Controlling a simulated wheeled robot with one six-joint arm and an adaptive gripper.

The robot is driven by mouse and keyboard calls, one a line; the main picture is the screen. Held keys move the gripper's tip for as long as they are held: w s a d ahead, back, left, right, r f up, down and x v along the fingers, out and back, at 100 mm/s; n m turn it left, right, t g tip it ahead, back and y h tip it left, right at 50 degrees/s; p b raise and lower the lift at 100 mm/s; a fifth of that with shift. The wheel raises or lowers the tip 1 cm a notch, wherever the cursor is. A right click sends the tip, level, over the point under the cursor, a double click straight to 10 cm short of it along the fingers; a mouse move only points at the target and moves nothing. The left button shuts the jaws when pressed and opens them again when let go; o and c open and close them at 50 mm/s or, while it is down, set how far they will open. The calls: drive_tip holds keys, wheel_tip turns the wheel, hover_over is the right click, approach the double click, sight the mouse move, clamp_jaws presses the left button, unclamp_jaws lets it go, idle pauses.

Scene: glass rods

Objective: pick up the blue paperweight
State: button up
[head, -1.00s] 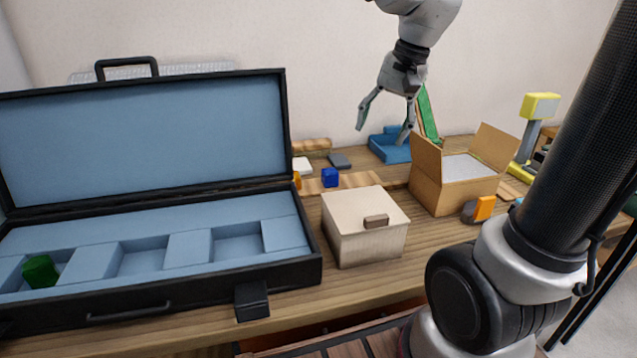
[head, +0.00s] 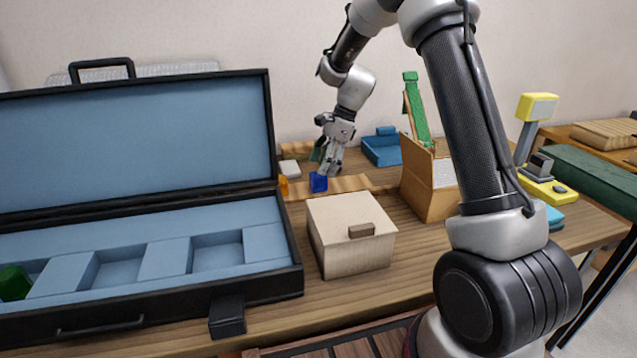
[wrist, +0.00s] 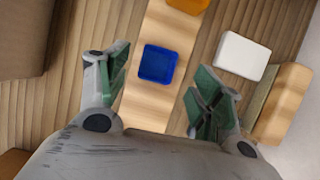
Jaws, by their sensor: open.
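The blue paperweight (head: 318,183) is a small dark blue block on a pale wooden strip at the back of the table, behind the beige box. In the wrist view the blue paperweight (wrist: 158,64) lies a little beyond the fingertips, about midway between them sideways. My gripper (head: 326,160) is open and empty, pointing down just above and behind the block in the head view. In the wrist view both green-padded fingers of my gripper (wrist: 160,84) stand apart, with nothing between the pads.
An orange object (wrist: 188,5) and a white block (wrist: 241,56) lie near the paperweight. The beige lidded box (head: 350,250) stands in front, the open case (head: 140,260) to the left. An open cardboard box (head: 425,185) and blue tray (head: 382,150) are to the right.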

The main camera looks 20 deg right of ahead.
sight(318, 176)
drive_tip(key=x, duration=0.4)
drive_tip(key=shift+s+a+f, duration=0.1)
drive_tip(key=shift+f, duration=0.25)
drive_tip(key=c, duration=1.3)
drive_tip(key=shift+r, duration=0.1)
